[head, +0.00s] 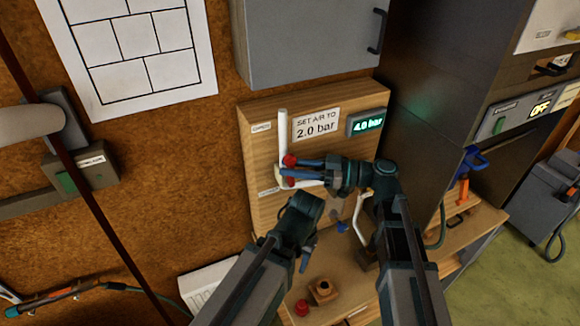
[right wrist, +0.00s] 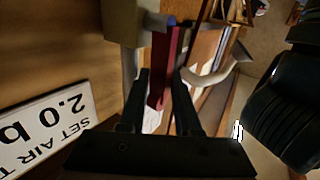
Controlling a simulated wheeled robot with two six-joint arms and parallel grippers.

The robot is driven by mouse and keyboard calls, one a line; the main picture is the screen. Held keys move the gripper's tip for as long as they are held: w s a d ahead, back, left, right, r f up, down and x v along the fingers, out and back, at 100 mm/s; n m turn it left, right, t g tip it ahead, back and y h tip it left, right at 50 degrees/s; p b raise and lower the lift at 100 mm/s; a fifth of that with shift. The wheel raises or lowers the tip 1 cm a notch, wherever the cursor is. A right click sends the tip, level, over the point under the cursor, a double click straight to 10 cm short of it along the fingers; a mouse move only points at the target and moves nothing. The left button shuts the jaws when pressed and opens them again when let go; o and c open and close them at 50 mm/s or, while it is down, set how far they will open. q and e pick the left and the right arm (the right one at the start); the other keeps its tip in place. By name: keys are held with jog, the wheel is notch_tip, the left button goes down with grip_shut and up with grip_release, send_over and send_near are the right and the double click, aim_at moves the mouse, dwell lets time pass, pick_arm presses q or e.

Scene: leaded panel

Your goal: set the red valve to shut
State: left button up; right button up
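The red valve (head: 291,182) is on the white pipe of the wooden panel (head: 262,215), between an OPEN label (head: 262,127) above and a partly hidden label (head: 268,191) below. In the right wrist view its red handle (right wrist: 162,68) lies between the two dark fingers of my right gripper (right wrist: 160,85). In the head view the right gripper (head: 296,169) points left and covers part of the valve. The fingers are close beside the handle; whether they press on it is unclear. My left gripper (head: 308,248) is low in front of the panel, largely hidden by its own arm.
A sign reads SET AIR TO 2.0 bar (head: 316,125). The display (head: 367,122) beside it reads 4.0 bar. A grey cabinet (head: 305,40) hangs above. A small wooden block (head: 322,290) and a red knob (head: 302,307) are on the bench below.

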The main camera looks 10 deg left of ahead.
jog(key=shift+a, duration=0.35)
jog(key=shift+c, duration=0.4)
grip_shut()
dwell(0.9)
